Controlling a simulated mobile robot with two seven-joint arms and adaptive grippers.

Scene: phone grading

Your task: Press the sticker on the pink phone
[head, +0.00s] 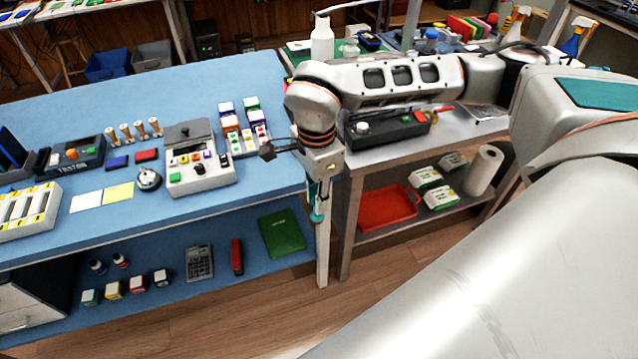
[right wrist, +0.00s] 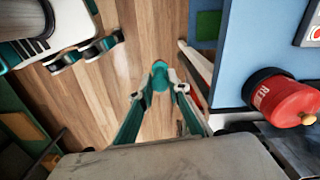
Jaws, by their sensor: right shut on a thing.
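My right gripper (head: 318,207) points down in the gap between the blue table and the metal bench. It is shut on a small teal thing, which also shows between the fingertips in the right wrist view (right wrist: 160,75). I cannot tell exactly what the teal thing is; it is small and partly hidden by the fingers. The gripper is apart from the table top, with wooden floor below it. I cannot make out the pink phone or its sticker in either view. My left gripper is not in view.
The blue table (head: 70,246) carries a grey device (head: 205,178), a tester box (head: 77,153) and wooden-handled stamps. Its lower shelf holds a calculator (head: 199,263) and green folder (head: 282,234). The metal bench at right has a red tray (head: 388,208) below. A red container (right wrist: 285,100) shows beside the gripper.

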